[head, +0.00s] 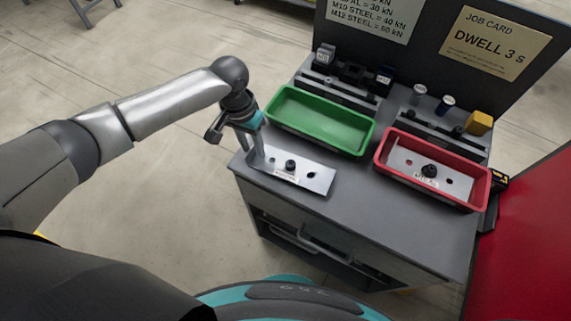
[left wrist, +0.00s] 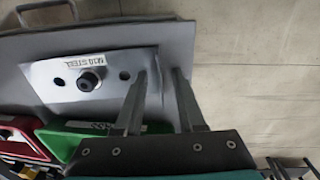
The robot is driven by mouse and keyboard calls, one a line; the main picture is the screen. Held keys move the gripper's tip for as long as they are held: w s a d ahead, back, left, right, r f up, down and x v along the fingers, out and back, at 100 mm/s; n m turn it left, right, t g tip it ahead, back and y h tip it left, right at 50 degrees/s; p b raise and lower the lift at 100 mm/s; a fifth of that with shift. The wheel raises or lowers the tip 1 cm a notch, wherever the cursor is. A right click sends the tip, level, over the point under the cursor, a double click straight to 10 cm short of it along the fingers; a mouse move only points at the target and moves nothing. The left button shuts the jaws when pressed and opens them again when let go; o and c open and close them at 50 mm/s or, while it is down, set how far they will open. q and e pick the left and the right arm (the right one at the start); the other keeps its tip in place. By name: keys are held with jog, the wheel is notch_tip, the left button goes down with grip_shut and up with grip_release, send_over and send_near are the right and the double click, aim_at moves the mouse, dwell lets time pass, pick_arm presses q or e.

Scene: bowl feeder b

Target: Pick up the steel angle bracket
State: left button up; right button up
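The steel angle bracket (head: 312,178) lies on the grey bench top near its front left edge. It is a silver plate with holes, a dark bolt in the middle and a label reading M10 STEEL in the left wrist view (left wrist: 60,73). My left gripper (head: 252,152) points down at the bracket's left end, where its upturned edge is. In the left wrist view its two fingers (left wrist: 161,78) stand apart at that end, one over the plate and one past it. Whether they touch the bracket is unclear. My right gripper is not in view.
A green tray (head: 284,91) sits empty just behind the bracket. A red tray (head: 475,203) at the right holds a similar plate (head: 404,162) with a bolt. Dark fixtures, small cylinders and a yellow block (head: 479,123) stand at the back, before an upright board with cards.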

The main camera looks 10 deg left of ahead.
pick_arm(q)
grip_shut()
jog(key=shift+r, duration=0.1)
dwell(1.3)
